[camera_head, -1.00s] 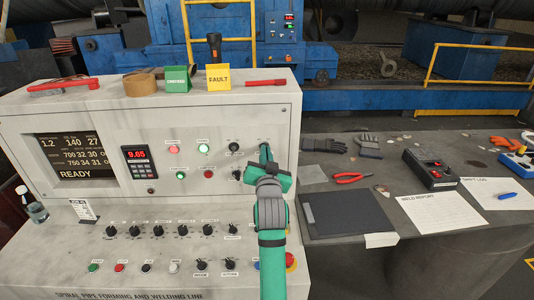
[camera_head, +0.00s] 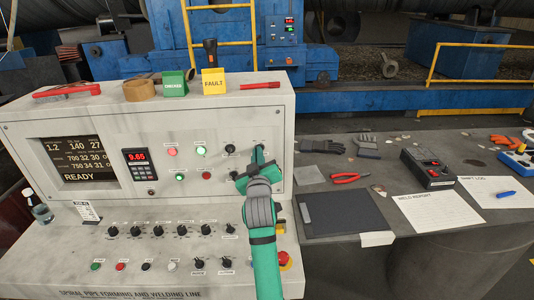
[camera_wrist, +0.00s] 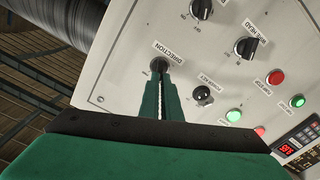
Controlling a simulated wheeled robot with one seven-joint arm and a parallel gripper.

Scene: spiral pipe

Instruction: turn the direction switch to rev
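The direction switch (camera_wrist: 160,65) is a dark round knob under a "DIRECTION" label on the light console panel. It shows in the wrist view just beyond my fingertips. My gripper (camera_wrist: 160,78) has its two green fingers close together, one on each side of the knob, with a thin gap between them. It looks shut on the knob, whose handle is mostly hidden by the fingers. In the head view my gripper (camera_head: 259,150) is at the upper right of the panel and covers the switch.
A black knob labelled "WELD HEAD" (camera_wrist: 246,47), another black knob (camera_wrist: 201,9) and a key switch (camera_wrist: 203,95) are close by on the panel. Lit green (camera_wrist: 234,115) and red (camera_wrist: 276,77) buttons are farther right. The table right of the console holds gloves, red pliers (camera_head: 350,177) and papers.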

